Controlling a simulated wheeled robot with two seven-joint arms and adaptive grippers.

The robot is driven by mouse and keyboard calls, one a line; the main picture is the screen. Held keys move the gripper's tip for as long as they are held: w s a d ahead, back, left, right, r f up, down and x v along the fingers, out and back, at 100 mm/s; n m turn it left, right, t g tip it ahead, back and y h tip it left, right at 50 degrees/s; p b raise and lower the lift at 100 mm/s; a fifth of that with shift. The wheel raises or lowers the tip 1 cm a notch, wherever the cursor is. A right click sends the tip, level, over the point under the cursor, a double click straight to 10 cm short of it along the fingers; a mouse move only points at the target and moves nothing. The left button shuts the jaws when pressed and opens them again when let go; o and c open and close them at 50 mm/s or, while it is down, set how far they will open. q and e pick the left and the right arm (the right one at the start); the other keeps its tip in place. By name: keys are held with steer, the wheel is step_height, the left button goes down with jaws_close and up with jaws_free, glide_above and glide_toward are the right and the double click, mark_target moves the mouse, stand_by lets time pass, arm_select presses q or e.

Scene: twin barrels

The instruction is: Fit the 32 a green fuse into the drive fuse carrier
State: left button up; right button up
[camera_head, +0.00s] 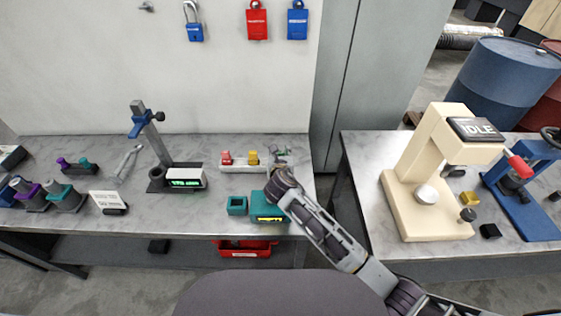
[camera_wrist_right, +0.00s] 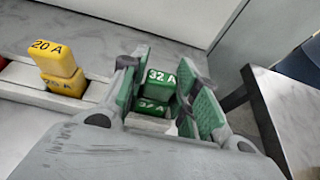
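The green 32 A fuse (camera_wrist_right: 160,82) stands at the right end of a white fuse rack (camera_wrist_right: 22,80), with a second green 32 A marking below its top. My right gripper (camera_wrist_right: 165,95) is open, with its green-padded fingers on either side of the fuse; I cannot tell if they touch it. In the head view the right gripper (camera_head: 279,157) hangs over the rack's right end and hides most of the green fuse. My left gripper is not in view.
A yellow 20 A fuse (camera_wrist_right: 54,57) stands left of the green one, and a red fuse (camera_head: 226,156) farther left. A stand with a green display (camera_head: 186,179) is left of the rack. A cream press (camera_head: 425,180) stands on the right table, across a gap.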

steer(key=c, duration=0.3)
steer(key=shift+r, duration=0.1)
steer(key=shift+r, duration=4.9)
